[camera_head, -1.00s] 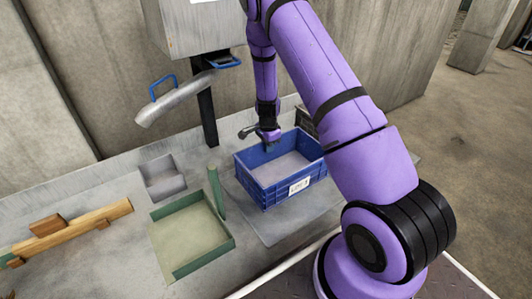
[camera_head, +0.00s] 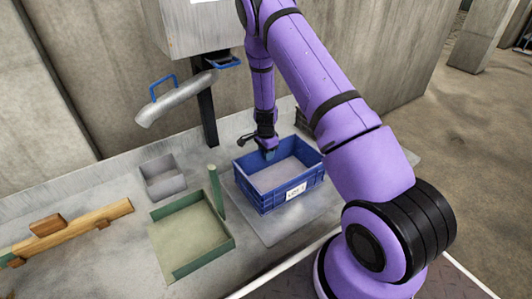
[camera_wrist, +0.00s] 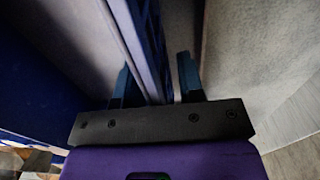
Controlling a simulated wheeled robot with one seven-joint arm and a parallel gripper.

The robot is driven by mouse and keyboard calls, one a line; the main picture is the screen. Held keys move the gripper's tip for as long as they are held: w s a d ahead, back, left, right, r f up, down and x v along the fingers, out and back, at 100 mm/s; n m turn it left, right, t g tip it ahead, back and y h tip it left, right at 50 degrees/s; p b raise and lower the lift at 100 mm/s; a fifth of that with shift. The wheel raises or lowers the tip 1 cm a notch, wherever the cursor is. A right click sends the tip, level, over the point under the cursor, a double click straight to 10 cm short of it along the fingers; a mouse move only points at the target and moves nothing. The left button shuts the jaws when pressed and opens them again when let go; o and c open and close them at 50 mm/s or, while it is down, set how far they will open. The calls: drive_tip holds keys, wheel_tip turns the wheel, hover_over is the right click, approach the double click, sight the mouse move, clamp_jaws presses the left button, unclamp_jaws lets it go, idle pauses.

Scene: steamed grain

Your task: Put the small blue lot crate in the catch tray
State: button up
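The blue lot crate (camera_head: 262,196), with a white label on its front, stands upright on a grey sheet right of the green-walled tray. It looks empty. My gripper (camera_head: 268,154) is at the crate's far wall. In the wrist view my gripper (camera_wrist: 156,85) is open, its two fingers on either side of the blue crate wall (camera_wrist: 146,50). A gap shows between the wall and the right finger; I cannot tell whether the left finger touches. The shallow tray with green walls (camera_head: 206,258), which looks like the catch tray, is empty and lies left of the crate.
A green post (camera_head: 216,190) stands between tray and crate. A small grey bin (camera_head: 163,178) sits behind the tray. A metal spout (camera_head: 172,98) with a blue handle overhangs the bench. A wooden piece (camera_head: 82,228) lies at left.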

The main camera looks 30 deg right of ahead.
wheel_tip(320, 180, up, 13)
drive_tip(key=shift+f, duration=0.15)
drive_tip(key=s+a+r+n+t, duration=0.1)
drive_tip(key=s+a+r+n, duration=0.25)
drive_tip(key=r, duration=0.55)
drive_tip(key=s+a+r+n+t+y, duration=0.15)
drive_tip(key=s+r, duration=0.25)
drive_tip(key=r, duration=0.5)
drive_tip(key=s+a+r+n, duration=0.3)
drive_tip(key=s+a+r, duration=0.1)
drive_tip(key=r, duration=0.5)
drive_tip(key=s+a+r+n+t, duration=0.1)
drive_tip(key=s+r+n, duration=0.3)
drive_tip(key=s, duration=0.8)
drive_tip(key=s+a+r+n+t+h, duration=0.1)
drive_tip(key=s+r+n, duration=0.4)
drive_tip(key=s, duration=0.7)
drive_tip(key=shift+s+a+r+n+t, duration=0.3)
drive_tip(key=shift+a+r+t, duration=0.1)
drive_tip(key=shift+a, duration=0.45)
drive_tip(key=shift+o, duration=0.3)
drive_tip(key=shift+w+h, duration=0.1)
drive_tip(key=shift+h, duration=0.15)
